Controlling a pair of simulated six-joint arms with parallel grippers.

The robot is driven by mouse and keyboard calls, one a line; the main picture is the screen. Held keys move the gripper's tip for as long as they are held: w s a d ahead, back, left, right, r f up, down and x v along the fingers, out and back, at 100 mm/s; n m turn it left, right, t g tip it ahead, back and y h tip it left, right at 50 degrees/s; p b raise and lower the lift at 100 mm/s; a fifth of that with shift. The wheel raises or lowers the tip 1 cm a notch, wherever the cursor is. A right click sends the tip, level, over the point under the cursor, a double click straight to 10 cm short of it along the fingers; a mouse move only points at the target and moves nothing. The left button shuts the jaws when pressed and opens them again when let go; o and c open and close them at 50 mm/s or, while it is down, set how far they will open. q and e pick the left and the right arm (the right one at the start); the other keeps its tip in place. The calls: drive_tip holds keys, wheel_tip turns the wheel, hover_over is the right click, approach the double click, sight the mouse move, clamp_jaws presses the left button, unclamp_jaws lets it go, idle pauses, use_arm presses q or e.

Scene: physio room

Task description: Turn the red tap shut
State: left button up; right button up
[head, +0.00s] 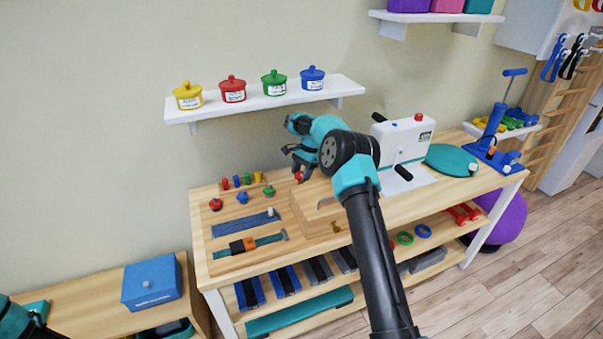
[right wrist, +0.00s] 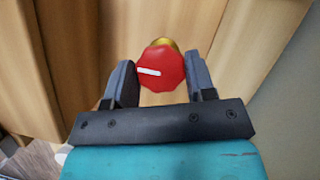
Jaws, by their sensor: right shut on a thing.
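The red tap (right wrist: 162,72) is a faceted red knob with a white line and a brass part behind it, beside a wooden surface. In the right wrist view it sits between the fingers of my right gripper (right wrist: 160,82), which is shut on it. The white line lies nearly level in that view. In the head view a little of the red tap (head: 299,177) shows just under my right gripper (head: 298,165), at the wooden block on the table. My left arm shows only at the lower left corner; its gripper is out of view.
The wooden table (head: 220,266) holds small coloured knobs and pegs, a blue strip (head: 245,224) and a strap to the left. A white box with a crank (head: 405,143) stands to the right. A shelf (head: 262,103) with several lidded pots hangs above.

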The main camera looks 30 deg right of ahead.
drive_tip(key=o, duration=0.9)
drive_tip(key=shift+n, duration=0.3)
